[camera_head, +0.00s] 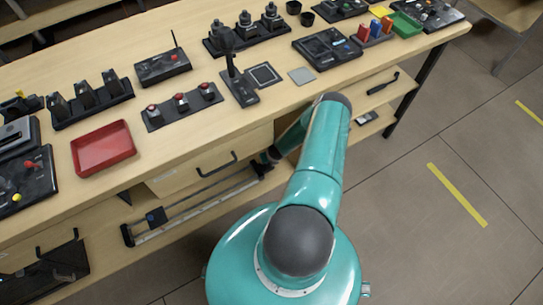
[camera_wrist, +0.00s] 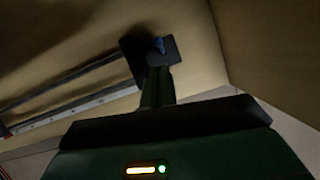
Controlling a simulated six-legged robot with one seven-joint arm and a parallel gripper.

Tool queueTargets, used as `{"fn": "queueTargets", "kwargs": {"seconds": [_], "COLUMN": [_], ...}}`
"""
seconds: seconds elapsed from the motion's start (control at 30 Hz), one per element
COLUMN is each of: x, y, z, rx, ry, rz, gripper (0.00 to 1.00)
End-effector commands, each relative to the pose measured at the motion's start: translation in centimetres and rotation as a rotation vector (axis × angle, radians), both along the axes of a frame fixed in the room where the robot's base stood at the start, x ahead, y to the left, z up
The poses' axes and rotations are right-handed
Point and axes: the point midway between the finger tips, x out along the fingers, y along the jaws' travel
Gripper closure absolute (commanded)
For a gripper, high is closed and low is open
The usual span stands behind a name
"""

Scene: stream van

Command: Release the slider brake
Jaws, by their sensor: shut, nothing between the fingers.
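The slider is a long rail (camera_head: 195,205) mounted low under the table top, with dark blocks at its ends. In the head view a small dark block with a bluish face (camera_head: 155,215) stands near its left end. In the wrist view a dark plate (camera_wrist: 137,60) carries a small blue lever-like piece (camera_wrist: 159,45), perhaps the brake. My gripper (camera_wrist: 157,85) is shut and empty, just in front of this plate and overlapping its lower edge; I cannot tell whether it touches. In the head view my gripper (camera_head: 264,165) is by the rail's right end, partly hidden.
A drawer with a dark handle (camera_head: 216,165) is just above the rail. The table top (camera_head: 215,130) overhangs, with a red tray (camera_head: 102,148) and several control panels on it. A pale wall closes in on the right in the wrist view. Open floor (camera_head: 440,200) lies at right.

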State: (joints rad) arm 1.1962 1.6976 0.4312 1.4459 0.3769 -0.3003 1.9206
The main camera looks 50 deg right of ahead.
Motion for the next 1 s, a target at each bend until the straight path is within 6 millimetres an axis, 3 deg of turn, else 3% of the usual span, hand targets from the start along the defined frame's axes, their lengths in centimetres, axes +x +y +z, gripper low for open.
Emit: {"fn": "queueTargets", "kwargs": {"seconds": [0.2, 0.4, 1.0], "x": [-1.6, -2.6, -2.9], "y": [0.6, 1.1, 1.3], "z": [4.1, 6.7, 7.3], "rx": [0.000, 0.000, 0.000], "ry": [0.000, 0.000, 0.000], "rz": [-0.002, 0.000, 0.001], "gripper": [1.00, 1.00, 1.00]}}
